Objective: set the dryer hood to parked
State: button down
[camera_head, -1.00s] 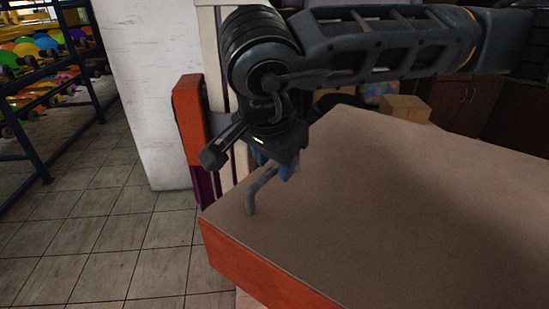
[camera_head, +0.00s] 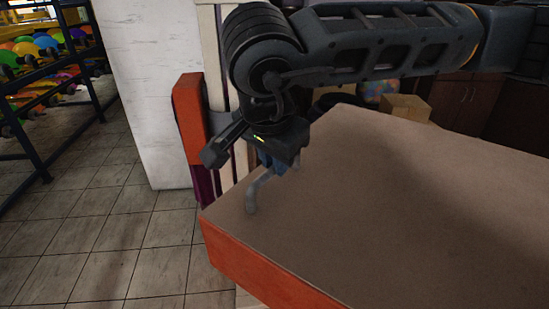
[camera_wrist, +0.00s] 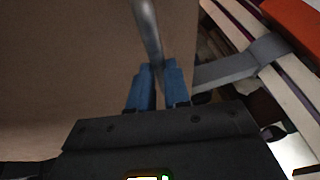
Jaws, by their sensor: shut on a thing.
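The dryer hood (camera_head: 400,190) is a large box with a brown top and an orange side, filling the right of the head view. A grey bent handle (camera_head: 252,195) stands at its left end. My gripper (camera_head: 275,165) is at the handle's upper part, partly hidden by my wrist. In the wrist view my blue fingers (camera_wrist: 157,85) are shut on the grey handle (camera_wrist: 147,28), which runs up between them. The hood's brown surface (camera_wrist: 60,60) fills the left of that view.
A cream upright frame (camera_head: 212,60) with an orange block (camera_head: 190,115) stands just behind my gripper. A white pillar (camera_head: 150,90) is to the left. Tiled floor between is clear. A cardboard box (camera_head: 405,107) sits behind the hood.

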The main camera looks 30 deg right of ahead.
aim_at(346, 164)
jog(key=shift+n, duration=0.6)
jog(key=d+b, duration=0.1)
jog(key=d, duration=0.1)
jog(key=d+b, duration=0.3)
jog(key=d, duration=0.2)
jog(key=shift+s+f+b, duration=0.4)
jog(key=d+b, duration=0.1)
jog(key=d, duration=0.2)
jog(key=d+n+y+b, duration=0.1)
jog(key=d, duration=0.2)
jog(key=d+n+b, duration=0.1)
jog(key=d, duration=0.3)
jog(key=shift+w+r+t, duration=0.25)
jog(key=shift+w+t, duration=0.1)
jog(key=shift+t, duration=0.05)
jog(key=w+d+n, duration=0.1)
jog(key=w+d, duration=0.1)
jog(key=d, duration=0.3)
jog(key=w+d+n+y+p, duration=0.1)
jog(key=w+d+n, duration=0.1)
jog(key=d, duration=0.3)
jog(key=w+d+n+y+p, duration=0.1)
jog(key=w+d, duration=0.1)
jog(key=d, duration=0.3)
jog(key=shift+d+r+n, duration=0.15)
jog(key=shift+d+n, duration=0.15)
jog(key=shift+n, duration=0.1)
jog(key=shift+w+d, duration=0.4)
jog(key=shift+d, duration=0.3)
jog(key=shift+r, duration=0.1)
